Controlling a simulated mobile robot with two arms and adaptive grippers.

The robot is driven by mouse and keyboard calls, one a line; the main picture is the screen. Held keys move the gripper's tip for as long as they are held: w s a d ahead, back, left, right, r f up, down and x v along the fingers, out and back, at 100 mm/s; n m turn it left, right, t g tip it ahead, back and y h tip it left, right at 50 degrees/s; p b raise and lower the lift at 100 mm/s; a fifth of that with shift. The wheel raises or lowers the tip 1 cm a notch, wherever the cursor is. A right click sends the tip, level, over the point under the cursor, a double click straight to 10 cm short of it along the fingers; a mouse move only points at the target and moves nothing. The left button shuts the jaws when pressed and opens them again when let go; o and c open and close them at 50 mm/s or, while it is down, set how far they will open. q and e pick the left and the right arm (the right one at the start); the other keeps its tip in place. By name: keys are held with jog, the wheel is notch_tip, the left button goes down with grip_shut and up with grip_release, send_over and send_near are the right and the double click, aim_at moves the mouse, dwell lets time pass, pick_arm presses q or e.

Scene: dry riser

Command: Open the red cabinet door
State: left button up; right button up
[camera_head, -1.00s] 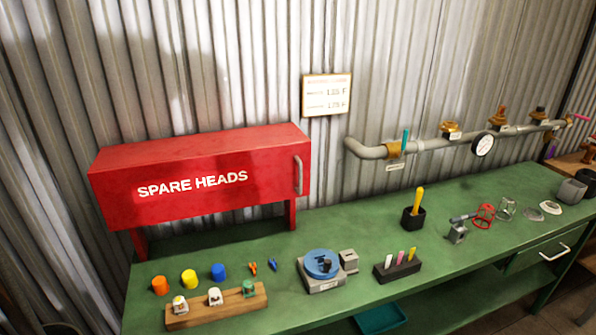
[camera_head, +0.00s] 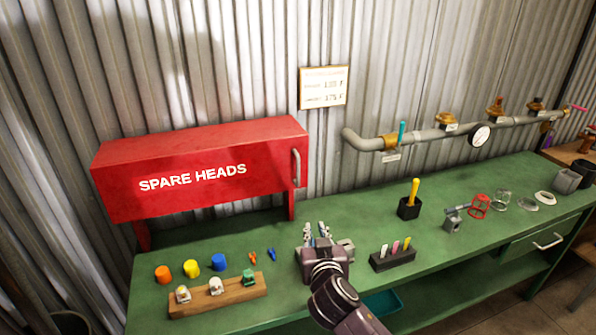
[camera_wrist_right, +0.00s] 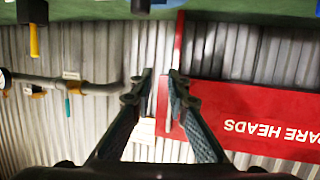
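The red cabinet (camera_head: 200,172) marked SPARE HEADS stands on legs at the back left of the green bench. Its door is shut, with a grey vertical bar handle (camera_head: 296,168) at the right end of the front. My right gripper (camera_head: 318,232) is over the bench, below and a little right of the handle, apart from it. In the right wrist view, which is upside down, the right gripper (camera_wrist_right: 161,72) has its two fingers apart with nothing between them. The cabinet (camera_wrist_right: 255,118) shows there at the right. My left gripper is in no view.
A pipe (camera_head: 430,135) runs along the corrugated wall. The space in front of the handle looks clear.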

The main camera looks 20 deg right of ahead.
aim_at(299, 173)
jog(key=w+a+r+t, duration=0.1)
jog(key=w+r+t, duration=0.2)
jog(key=w+r, duration=0.5)
jog(key=shift+y, duration=0.3)
jog(key=shift+w+d+r+p, duration=0.2)
jog(key=shift+w+p, duration=0.1)
jog(key=shift+w, duration=0.8)
jog(key=shift+w+d+r+p, duration=0.1)
jog(key=shift+w+r+p, duration=0.15)
jog(key=shift+w, duration=0.85)
jog(key=shift+w+d+r+p, duration=0.1)
jog(key=shift+w+r+p, duration=0.15)
jog(key=shift+w, duration=0.85)
jog(key=shift+c, duration=0.6)
grip_shut()
jog(key=shift+f, duration=0.1)
